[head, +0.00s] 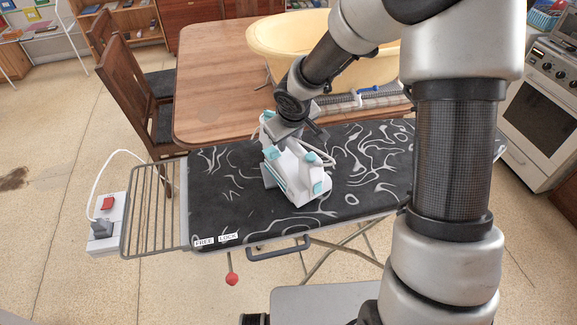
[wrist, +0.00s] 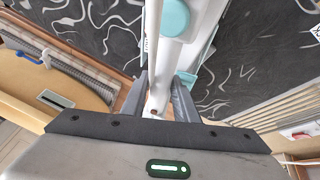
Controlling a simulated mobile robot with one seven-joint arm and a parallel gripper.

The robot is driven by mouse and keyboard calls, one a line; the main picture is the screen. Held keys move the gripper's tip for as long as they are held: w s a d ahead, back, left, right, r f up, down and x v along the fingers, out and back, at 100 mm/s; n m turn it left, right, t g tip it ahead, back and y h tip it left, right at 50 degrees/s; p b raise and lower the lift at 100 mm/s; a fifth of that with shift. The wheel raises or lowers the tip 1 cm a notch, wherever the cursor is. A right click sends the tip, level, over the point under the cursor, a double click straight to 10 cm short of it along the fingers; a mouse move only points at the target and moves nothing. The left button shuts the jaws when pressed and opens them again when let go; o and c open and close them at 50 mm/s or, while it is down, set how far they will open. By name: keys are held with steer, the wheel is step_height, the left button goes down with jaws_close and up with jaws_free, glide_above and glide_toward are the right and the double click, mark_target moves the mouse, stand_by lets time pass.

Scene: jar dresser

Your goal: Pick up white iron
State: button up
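The white iron (head: 293,172) with teal parts is on the dark patterned ironing board (head: 222,184). My gripper (head: 312,138) is at the iron's rear upper end, reaching down from above. In the wrist view the iron (wrist: 192,42) runs up from between the fingers, with a teal round part (wrist: 174,18) near the top. The two fingers of my gripper (wrist: 160,85) stand on either side of a narrow white part of the iron. Whether both fingers press on it cannot be told. The iron's underside is hidden, so I cannot tell whether it rests fully on the board.
A wooden table (head: 215,85) with a yellow tub (head: 275,38) stands behind the board. A wire rack (head: 150,210) and a white socket box (head: 106,232) are at the board's left end. A chair (head: 128,90) stands at left, a stove (head: 545,115) at right.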

jaws_close()
stand_by(1.4)
steer(key=shift+w, duration=0.1)
